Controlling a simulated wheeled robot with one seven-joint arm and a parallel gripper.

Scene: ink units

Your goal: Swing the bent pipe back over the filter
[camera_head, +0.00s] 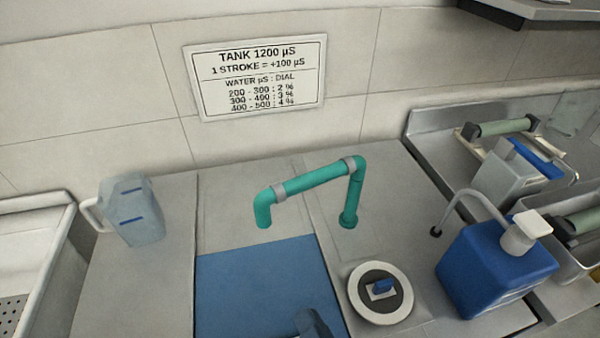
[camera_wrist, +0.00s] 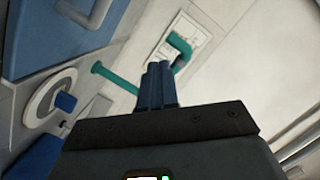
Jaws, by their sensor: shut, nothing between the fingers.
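The teal bent pipe (camera_head: 315,178) rises from a round foot on the counter, runs left and bends down to an open end. That end hangs above the bare strip behind the blue panel (camera_head: 260,285). I cannot tell whether this panel is the filter. In the wrist view the pipe (camera_wrist: 181,46) shows beyond my gripper (camera_wrist: 158,68), whose fingers hide part of it. The fingers are shut and empty. The tip of my gripper (camera_head: 310,320) shows at the bottom edge of the head view, in front of the pipe and apart from it.
A round dial (camera_head: 380,293) with a blue knob sits right of the panel. A blue pump canister (camera_head: 495,268) with a curved spout stands further right. A clear jug (camera_head: 132,212) stands left. A sign (camera_head: 256,78) hangs on the wall behind.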

